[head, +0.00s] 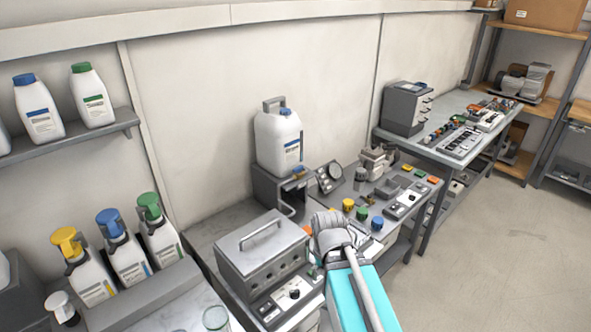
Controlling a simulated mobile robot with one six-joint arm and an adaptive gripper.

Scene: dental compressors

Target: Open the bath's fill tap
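The bath appears to be the grey metal box (263,252) with a flat lid and a bar handle, standing on the bench in the lower middle of the head view. Its lid is shut. A small orange part (307,230) shows at its right rear corner; I cannot tell whether this is the fill tap. My arm reaches up from the bottom edge, and its grey end (328,226) is just right of the bath. The fingers cannot be made out there, and the arm hides part of the bench beside the bath. I see nothing held.
A white jug (279,140) stands on a dark stand (272,188) behind the bath. Spray bottles (124,250) stand at left. A control box (287,296) lies before the bath. Small coloured parts crowd the bench at right. Floor at far right is clear.

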